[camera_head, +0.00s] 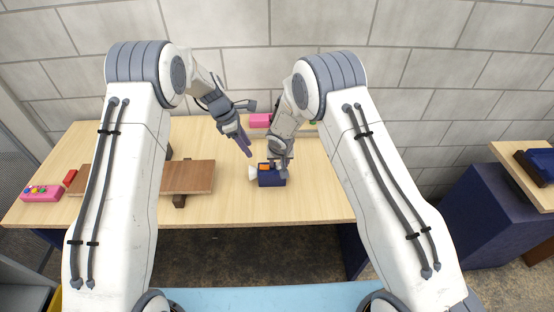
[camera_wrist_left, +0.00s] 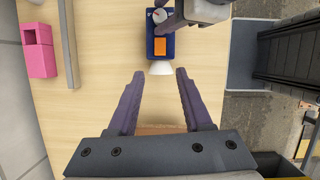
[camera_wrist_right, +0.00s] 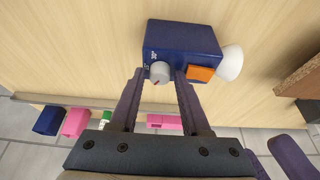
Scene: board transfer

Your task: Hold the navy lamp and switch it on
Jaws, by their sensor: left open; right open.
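The navy lamp (camera_head: 272,181) is a small box with a white cone-shaped head, an orange switch and a pale dial, standing on the wooden table. It also shows in the left wrist view (camera_wrist_left: 152,28) and the right wrist view (camera_wrist_right: 185,36). My right gripper (camera_wrist_right: 168,76) is open close over the lamp, with its fingertips on either side of the dial (camera_wrist_right: 160,72); contact is unclear. My left gripper (camera_wrist_left: 160,74) is open and empty. It hangs above the table, behind and left of the lamp in the head view (camera_head: 246,149), pointing toward the white head.
A brown board (camera_head: 190,177) lies raised on supports left of the lamp. A pink panel with coloured buttons (camera_head: 41,193) and a red block (camera_head: 69,177) are farther left. Pink blocks (camera_head: 260,120) stand at the back behind a low rail (camera_wrist_left: 68,40). Table right of the lamp is clear.

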